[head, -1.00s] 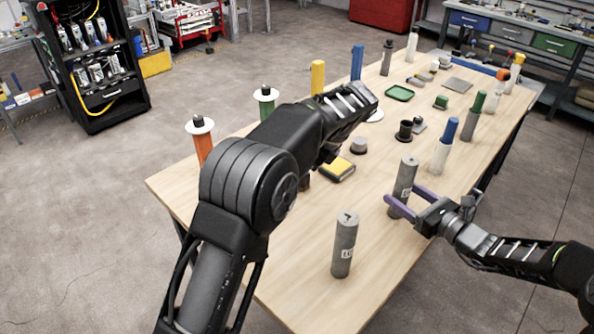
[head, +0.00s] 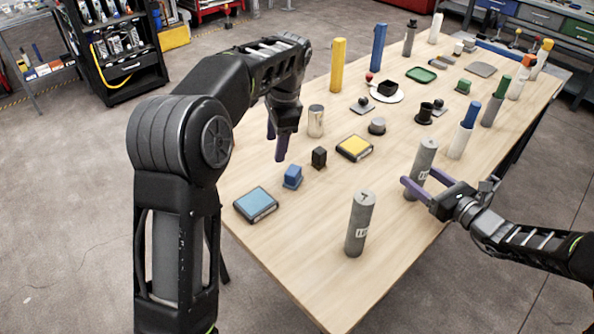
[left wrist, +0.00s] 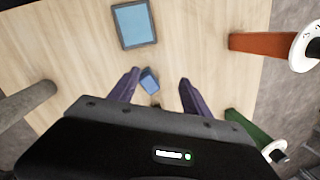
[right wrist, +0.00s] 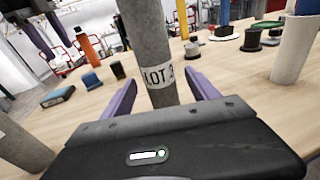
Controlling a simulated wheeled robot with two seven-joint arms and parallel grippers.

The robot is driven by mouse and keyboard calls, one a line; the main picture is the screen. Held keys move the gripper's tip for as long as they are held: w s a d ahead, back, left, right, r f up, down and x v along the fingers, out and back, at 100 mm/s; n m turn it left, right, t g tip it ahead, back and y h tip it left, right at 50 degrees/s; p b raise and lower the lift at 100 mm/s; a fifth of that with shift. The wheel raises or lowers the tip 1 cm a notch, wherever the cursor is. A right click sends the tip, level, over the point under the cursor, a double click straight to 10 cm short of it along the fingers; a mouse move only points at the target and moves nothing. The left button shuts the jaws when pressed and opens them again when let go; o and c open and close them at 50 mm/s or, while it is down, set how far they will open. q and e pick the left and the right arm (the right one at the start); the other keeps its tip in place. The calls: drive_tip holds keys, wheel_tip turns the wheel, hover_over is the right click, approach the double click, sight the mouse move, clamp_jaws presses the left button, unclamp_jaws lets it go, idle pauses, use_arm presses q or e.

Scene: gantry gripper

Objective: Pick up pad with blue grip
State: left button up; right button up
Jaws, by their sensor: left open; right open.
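The small block with a blue grip (head: 292,177) stands on the table near its left edge, behind a flat square with a light blue top and dark rim (head: 256,204). My left gripper (head: 275,146) is open and empty, above and behind the blue grip. In the left wrist view the blue grip (left wrist: 149,80) shows between the spread fingers, with the blue-topped square (left wrist: 134,24) beyond. My right gripper (head: 420,177) is open, its fingers on either side of an upright grey cylinder (head: 422,160) labelled LOT; I cannot tell if they touch it.
A small black block (head: 319,158) and a yellow-topped square (head: 354,148) lie near the blue grip. A silver cylinder (head: 316,121) stands behind, and another grey cylinder (head: 360,224) at the front. Bare table lies around the blue grip.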

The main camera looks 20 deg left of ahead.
sight(293, 170)
use_arm(q)
drive_tip(key=n, duration=0.3)
drive_tip(key=w+d+n+t+h, duration=0.1)
drive_tip(key=n, duration=0.2)
drive_tip(key=d+n+h, duration=0.1)
drive_tip(key=n, duration=0.2)
drive_tip(key=shift+w+d, duration=0.15)
drive_tip(key=shift+d, duration=0.1)
drive_tip(key=shift+f, duration=0.1)
drive_tip(key=shift+w+f, duration=0.2)
drive_tip(key=shift+f, duration=0.9)
drive_tip(key=shift+w+f, duration=0.15)
drive_tip(key=shift+f, duration=1)
drive_tip(key=shift+w+f, duration=0.2)
drive_tip(key=shift+f, duration=0.9)
drive_tip(key=shift+w+d+f, duration=0.1)
drive_tip(key=shift+w+f, duration=0.05)
drive_tip(key=shift+f, duration=0.7)
drive_tip(key=shift+w+a+f, duration=0.1)
drive_tip(key=shift+w+f, duration=0.1)
drive_tip(key=shift+f, duration=0.65)
drive_tip(key=shift+w+d+f, duration=0.1)
drive_tip(key=shift+w+f, duration=0.05)
drive_tip(key=shift+f, duration=0.7)
